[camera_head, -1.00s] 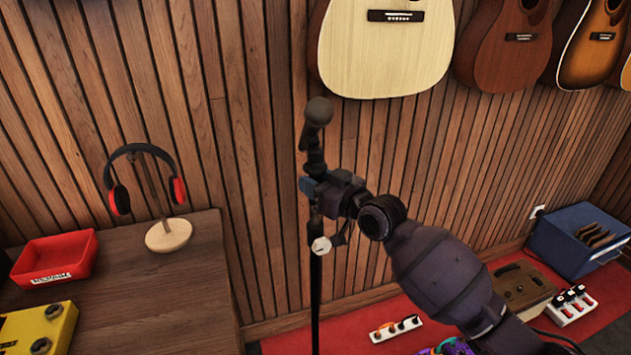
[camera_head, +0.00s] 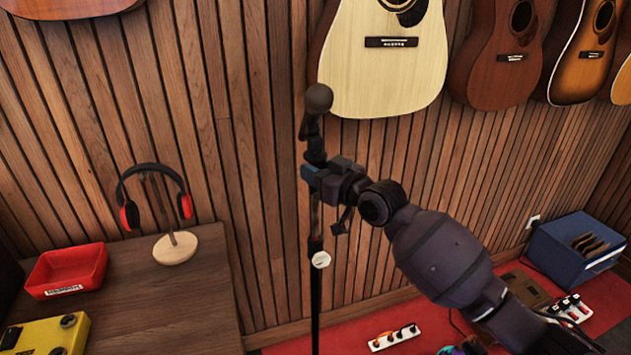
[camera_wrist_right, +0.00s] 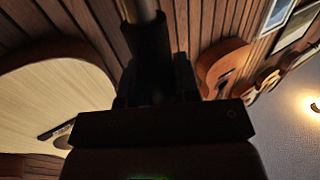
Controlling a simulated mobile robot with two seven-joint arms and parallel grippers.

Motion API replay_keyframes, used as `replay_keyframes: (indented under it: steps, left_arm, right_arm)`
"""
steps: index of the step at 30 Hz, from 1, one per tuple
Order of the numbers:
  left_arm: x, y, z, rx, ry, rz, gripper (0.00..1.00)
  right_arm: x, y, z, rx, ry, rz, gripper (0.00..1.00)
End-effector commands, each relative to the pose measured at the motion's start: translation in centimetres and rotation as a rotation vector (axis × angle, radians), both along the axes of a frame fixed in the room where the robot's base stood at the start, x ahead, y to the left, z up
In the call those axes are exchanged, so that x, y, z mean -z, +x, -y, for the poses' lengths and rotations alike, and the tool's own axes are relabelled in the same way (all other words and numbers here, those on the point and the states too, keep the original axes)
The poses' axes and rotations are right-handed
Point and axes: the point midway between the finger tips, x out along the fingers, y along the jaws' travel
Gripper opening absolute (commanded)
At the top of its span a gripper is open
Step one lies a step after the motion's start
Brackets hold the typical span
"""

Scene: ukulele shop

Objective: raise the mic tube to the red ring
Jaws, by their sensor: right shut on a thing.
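The mic stand is upright in the head view, with a dark microphone (camera_head: 318,98) on top of its thin mic tube (camera_head: 316,222). My right gripper (camera_head: 313,174) is shut on the tube just below the microphone. A pale knob (camera_head: 320,259) sits on the stand well below the gripper, with a bare stretch of tube between them. In the right wrist view the grey tube (camera_wrist_right: 146,10) runs up from the dark gripper. My left gripper is out of view.
A wooden table (camera_head: 190,300) at left holds headphones on a stand (camera_head: 175,248), a red tray (camera_head: 68,270) and a yellow pedal (camera_head: 45,335). Guitars (camera_head: 385,60) hang on the slatted wall behind. A blue case (camera_head: 575,250) and pedals stand on the floor at right.

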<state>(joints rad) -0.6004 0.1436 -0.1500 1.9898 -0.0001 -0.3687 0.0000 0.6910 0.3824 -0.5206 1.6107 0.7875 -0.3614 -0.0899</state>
Motion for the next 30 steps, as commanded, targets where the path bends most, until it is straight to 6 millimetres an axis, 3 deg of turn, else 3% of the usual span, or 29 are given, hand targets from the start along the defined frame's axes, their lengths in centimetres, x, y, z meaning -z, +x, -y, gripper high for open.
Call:
replay_keyframes:
  steps: [1, 11, 12, 16, 25, 30]
  left_arm:
    - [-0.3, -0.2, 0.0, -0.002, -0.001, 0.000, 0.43]
    - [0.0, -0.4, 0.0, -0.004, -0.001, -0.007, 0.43]
    - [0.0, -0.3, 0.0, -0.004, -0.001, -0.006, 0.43]
    - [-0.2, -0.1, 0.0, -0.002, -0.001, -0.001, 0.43]
    - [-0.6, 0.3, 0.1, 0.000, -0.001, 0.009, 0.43]
    - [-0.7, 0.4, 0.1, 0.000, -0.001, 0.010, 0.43]
  right_arm:
    - [-0.8, 0.0, 0.0, 0.000, 0.001, 0.006, 0.00]
    - [-0.6, 0.0, 0.0, 0.000, 0.003, 0.001, 0.00]
    - [-0.5, 0.0, 0.0, 0.000, 0.002, 0.001, 0.35]
    - [-0.5, 0.0, 0.0, 0.000, 0.002, 0.001, 0.54]
    - [-0.5, -0.1, 0.1, 0.000, 0.001, 0.000, 0.54]
    - [-0.5, -1.1, 1.2, 0.001, 0.000, 0.001, 0.54]
